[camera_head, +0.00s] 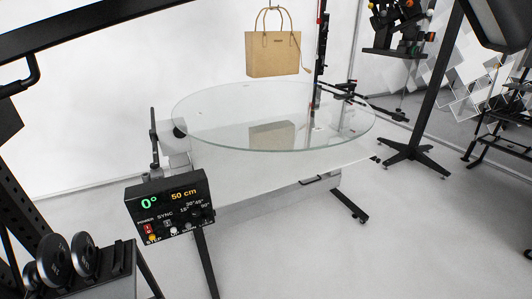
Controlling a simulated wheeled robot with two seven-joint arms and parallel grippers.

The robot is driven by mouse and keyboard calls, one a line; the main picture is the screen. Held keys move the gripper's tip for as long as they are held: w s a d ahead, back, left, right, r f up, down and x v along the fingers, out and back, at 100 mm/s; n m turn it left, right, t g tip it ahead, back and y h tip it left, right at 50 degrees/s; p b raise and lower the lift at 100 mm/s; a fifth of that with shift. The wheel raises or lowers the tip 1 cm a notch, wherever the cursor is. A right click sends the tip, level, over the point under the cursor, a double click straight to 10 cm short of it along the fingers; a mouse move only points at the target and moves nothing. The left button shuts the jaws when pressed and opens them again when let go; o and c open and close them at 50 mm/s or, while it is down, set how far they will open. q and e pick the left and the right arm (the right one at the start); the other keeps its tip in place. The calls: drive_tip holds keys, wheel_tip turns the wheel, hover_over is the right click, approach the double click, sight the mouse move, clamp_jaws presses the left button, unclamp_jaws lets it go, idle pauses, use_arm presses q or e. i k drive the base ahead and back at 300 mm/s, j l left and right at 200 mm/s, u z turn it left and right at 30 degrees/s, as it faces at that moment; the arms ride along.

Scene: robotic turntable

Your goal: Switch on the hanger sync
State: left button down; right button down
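A black control box (140,203) stands at the front left of the turntable in the head view. Its display shows a green 0° and an orange 50 cm. A SYNC label (165,216) is on its face, with a small switch (167,224) just below it; its position is too small to tell. A red POWER switch (148,229) is at the left of the face. A tan bag (273,58) hangs above the round glass turntable (215,132). Neither of my grippers is in view.
A rack with black round weights (54,258) stands at the lower left, close to the control box. A black stand (425,110) is at the right, with equipment hanging near it. The grey floor (420,235) at the front right is clear.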

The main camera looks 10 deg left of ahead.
sight(167, 223)
drive_tip(key=u, duration=1.25)
